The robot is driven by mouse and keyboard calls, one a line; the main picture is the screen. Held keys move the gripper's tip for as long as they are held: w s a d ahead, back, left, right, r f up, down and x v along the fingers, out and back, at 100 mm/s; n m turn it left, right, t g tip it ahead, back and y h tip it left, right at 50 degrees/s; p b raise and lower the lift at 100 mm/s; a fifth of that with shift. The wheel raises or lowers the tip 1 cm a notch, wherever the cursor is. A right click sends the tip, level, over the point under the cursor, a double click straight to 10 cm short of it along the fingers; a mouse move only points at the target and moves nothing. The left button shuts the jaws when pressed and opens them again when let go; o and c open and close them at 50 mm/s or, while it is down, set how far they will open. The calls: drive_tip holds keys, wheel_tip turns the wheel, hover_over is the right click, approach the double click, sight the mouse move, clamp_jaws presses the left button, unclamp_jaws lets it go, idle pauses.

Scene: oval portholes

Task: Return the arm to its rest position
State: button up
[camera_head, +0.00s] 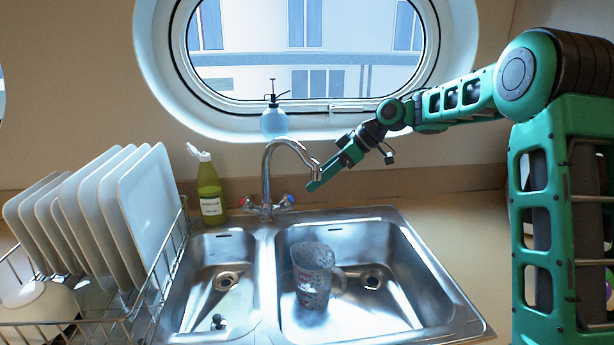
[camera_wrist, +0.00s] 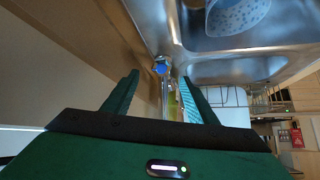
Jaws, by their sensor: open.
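My green arm reaches in from the right in the head view. My gripper (camera_head: 318,184) hangs beside the tap's spout, above the back edge of the sink. In the wrist view my gripper (camera_wrist: 160,85) has its two fingers spread apart, with nothing held between them. The tap (camera_head: 267,185) stands at the back of the sink, just left of the gripper. In the head view I cannot tell whether the fingers touch the tap.
A speckled mug (camera_head: 312,277) stands in the right basin of the steel sink (camera_head: 424,262). A green bottle (camera_head: 209,190) stands left of the tap. A blue spray bottle (camera_head: 273,121) is by the porthole. A rack with several white plates (camera_head: 150,205) fills the left.

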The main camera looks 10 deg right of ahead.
drive_tip(key=s+d+f+m+h, duration=0.1)
drive_tip(key=s+d+m+h, duration=0.1)
drive_tip(key=s+d+m, duration=0.3)
drive_tip(key=s+d+f+m+h, duration=0.2)
drive_tip(key=s+d+m, duration=0.3)
drive_tip(key=s+d, duration=0.6)
drive_tip(key=s+d+f+m+g+h, duration=0.1)
drive_tip(key=s+d+m+h, duration=0.3)
drive_tip(key=s+d, duration=0.5)
drive_tip(key=shift+s+f+m, duration=0.2)
drive_tip(key=shift+s+m, duration=0.25)
drive_tip(key=shift+s, duration=1.85)
drive_tip(key=shift+s+f+m, duration=0.15)
drive_tip(key=shift+s+m, duration=0.3)
drive_tip(key=shift+s, duration=1.85)
drive_tip(key=s+f+m, duration=0.1)
drive_tip(key=s, duration=0.3)
drive_tip(key=s+d+f+m+g, duration=0.1)
drive_tip(key=s, duration=0.3)
drive_tip(key=s+d+f+m, duration=0.1)
drive_tip(key=s+m, duration=0.1)
drive_tip(key=s, duration=0.2)
drive_tip(key=shift+s+f+g, duration=0.2)
drive_tip(key=shift+s+g, duration=0.1)
drive_tip(key=shift+s, duration=0.1)
drive_tip(key=shift+w+f+h, duration=0.3)
drive_tip(key=shift+w+f, duration=0.05)
drive_tip(key=shift+w, duration=0.45)
drive_tip(key=shift+s+r, duration=0.1)
drive_tip(key=shift+s, duration=0.05)
